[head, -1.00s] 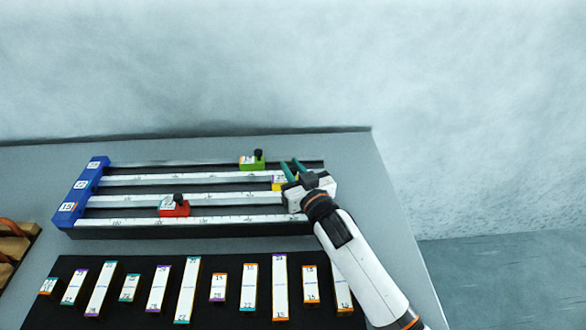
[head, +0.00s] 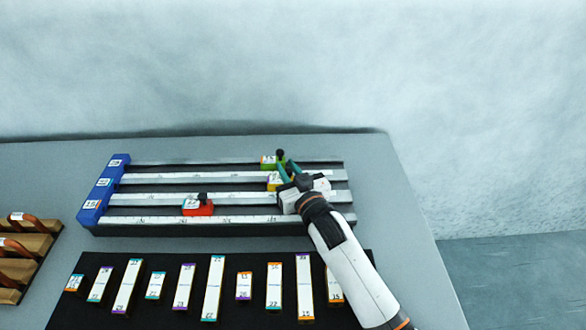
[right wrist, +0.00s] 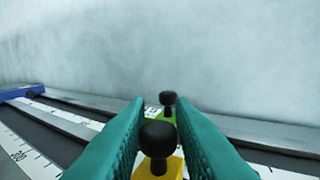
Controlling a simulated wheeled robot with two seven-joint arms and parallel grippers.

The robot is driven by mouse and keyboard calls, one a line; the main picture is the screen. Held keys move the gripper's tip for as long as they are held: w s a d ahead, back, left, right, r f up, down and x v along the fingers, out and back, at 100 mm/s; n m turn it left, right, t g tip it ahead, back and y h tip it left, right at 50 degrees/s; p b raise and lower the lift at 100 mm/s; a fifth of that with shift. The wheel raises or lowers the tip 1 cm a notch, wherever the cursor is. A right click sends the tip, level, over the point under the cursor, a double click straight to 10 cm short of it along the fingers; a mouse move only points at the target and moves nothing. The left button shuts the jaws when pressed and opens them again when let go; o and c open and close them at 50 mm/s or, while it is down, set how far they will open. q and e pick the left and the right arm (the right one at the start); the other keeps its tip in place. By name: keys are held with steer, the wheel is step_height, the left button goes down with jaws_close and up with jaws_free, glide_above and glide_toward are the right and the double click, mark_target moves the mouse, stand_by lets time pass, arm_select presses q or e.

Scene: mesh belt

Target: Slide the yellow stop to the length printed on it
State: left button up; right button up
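The yellow stop (head: 273,181) sits on a rail of the long fixture, partly covered by my right gripper (head: 286,171). Its yellow body (right wrist: 160,170) and round black knob show in the right wrist view. The label on the yellow stop is too small to read. The green stop (head: 267,162) stands on the rail just behind, its knob (right wrist: 168,98) beyond the yellow one in the right wrist view. My left gripper is out of view.
The red stop (head: 198,209) sits on a nearer rail, further left. A blue end block (head: 104,187) closes the rails' left end. Wooden blocks with handles (head: 25,245) stand at far left.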

steer(key=o, duration=0.4)
steer(key=shift+d, duration=0.45)
steer(key=shift+c, duration=0.2)
steer(key=shift+s+d+f, duration=0.1)
steer(key=shift+s+d, duration=0.15)
steer(key=shift+s, duration=0.2)
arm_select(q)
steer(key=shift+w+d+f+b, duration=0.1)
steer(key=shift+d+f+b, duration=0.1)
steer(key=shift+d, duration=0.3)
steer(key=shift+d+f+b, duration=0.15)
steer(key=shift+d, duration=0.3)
arm_select(e)
steer(key=v, duration=1.1)
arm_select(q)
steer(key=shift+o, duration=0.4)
arm_select(e)
steer(key=shift+s+a, duration=0.1)
steer(key=shift+s, duration=0.05)
